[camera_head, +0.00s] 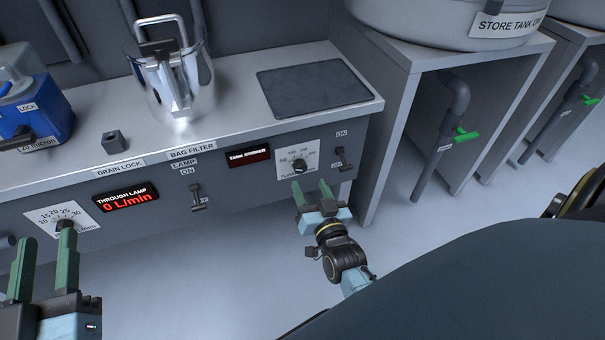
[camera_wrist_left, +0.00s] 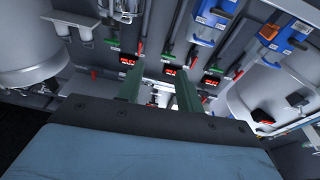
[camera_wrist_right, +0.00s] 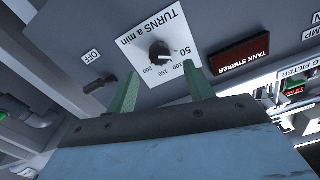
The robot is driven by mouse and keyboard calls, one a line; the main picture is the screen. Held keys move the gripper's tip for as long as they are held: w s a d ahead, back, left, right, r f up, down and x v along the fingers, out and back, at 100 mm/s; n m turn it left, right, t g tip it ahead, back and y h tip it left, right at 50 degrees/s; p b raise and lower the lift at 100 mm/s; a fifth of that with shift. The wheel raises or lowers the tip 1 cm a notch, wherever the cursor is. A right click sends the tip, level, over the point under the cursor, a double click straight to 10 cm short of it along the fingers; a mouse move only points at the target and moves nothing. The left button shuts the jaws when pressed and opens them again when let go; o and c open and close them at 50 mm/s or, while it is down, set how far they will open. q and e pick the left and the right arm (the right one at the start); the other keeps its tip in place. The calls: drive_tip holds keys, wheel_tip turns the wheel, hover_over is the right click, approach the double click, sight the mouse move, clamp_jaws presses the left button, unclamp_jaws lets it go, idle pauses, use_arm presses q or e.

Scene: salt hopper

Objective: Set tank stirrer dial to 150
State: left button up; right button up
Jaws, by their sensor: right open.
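The tank stirrer dial (camera_head: 300,165) is a black knob on a white scale plate at the right end of the front panel. In the right wrist view the knob (camera_wrist_right: 160,50) appears upside down, with marks 50, 100, 150 and 200; I cannot tell its exact setting. My right gripper (camera_head: 312,189) is open and empty just below and in front of the dial, its fingers pointing at the plate. It also shows in the right wrist view (camera_wrist_right: 160,85), apart from the knob. My left gripper (camera_head: 43,260) is open and empty in front of the flow dial (camera_head: 66,225).
The TANK STIRRER display (camera_head: 248,155) is dark. A switch (camera_head: 344,158) stands right of the dial, close to my right gripper. A lamp switch (camera_head: 197,198) sits further left. The THROUGH LAMP display (camera_head: 126,196) reads 0 L/min. A metal jug (camera_head: 178,95) stands on the bench.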

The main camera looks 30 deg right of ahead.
sight(301, 170)
drive_tip(key=b+x, duration=0.2)
drive_tip(key=x, duration=0.3)
drive_tip(key=shift+f, duration=0.1)
use_arm(q)
wheel_tip(301, 170, up, 6)
drive_tip(key=s+t+h, duration=0.1)
drive_tip(key=s+t, duration=0.1)
drive_tip(key=t, duration=0.3)
drive_tip(key=shift+s+f, duration=0.2)
drive_tip(key=shift+f, duration=0.05)
use_arm(e)
drive_tip(key=shift+w+d, duration=0.15)
drive_tip(key=shift+w, duration=0.5)
drive_tip(key=c, duration=1)
